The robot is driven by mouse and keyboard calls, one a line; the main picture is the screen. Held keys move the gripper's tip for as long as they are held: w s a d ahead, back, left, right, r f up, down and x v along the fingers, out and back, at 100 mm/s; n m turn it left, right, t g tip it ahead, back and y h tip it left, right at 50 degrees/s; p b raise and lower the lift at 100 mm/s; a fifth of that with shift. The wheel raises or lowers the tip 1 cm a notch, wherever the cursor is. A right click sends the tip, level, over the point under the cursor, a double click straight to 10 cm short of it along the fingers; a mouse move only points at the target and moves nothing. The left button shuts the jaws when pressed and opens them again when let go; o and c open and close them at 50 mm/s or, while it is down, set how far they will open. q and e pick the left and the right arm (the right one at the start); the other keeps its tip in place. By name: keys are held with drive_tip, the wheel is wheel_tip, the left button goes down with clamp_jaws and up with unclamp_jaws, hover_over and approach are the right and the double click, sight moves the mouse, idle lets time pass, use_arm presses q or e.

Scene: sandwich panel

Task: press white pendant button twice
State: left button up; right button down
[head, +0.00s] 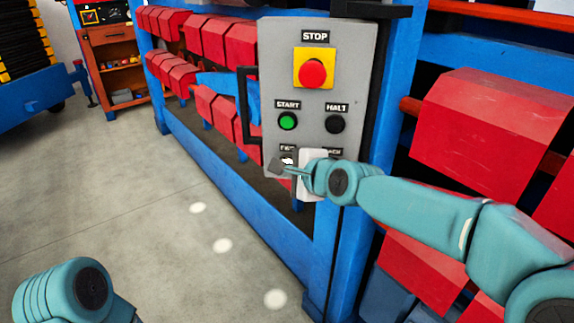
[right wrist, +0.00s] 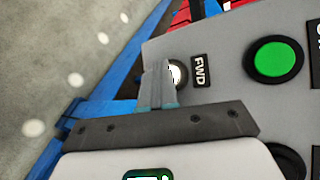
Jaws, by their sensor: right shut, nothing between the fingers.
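The white button (head: 288,160) is at the lower left of the grey control panel (head: 275,60), under a FWD label. In the right wrist view the white button (right wrist: 176,74) shows just right of the fingertips, partly hidden by them. My right gripper (head: 276,168) is shut and empty, with its tips in front of the panel at the button. The fingers (right wrist: 157,78) also show in the right wrist view. I cannot tell whether they touch the button. Only part of my left arm shows, at the lower left of the head view; its gripper is out of view.
The panel also has a red stop button (head: 312,73), a green START button (head: 288,121) and a black HALT button (head: 335,124). A black handle (head: 246,105) is on its left side. Blue racks (head: 235,205) with red bins surround it. Grey floor lies open at left.

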drive_tip(key=shift+s+a+p, duration=0.1)
drive_tip(key=shift+s+p, duration=0.7)
drive_tip(key=shift+s, duration=0.05)
drive_tip(key=s+p, duration=0.2)
drive_tip(key=s, duration=0.1)
drive_tip(key=s+p, duration=0.2)
drive_tip(key=shift+a, duration=0.4)
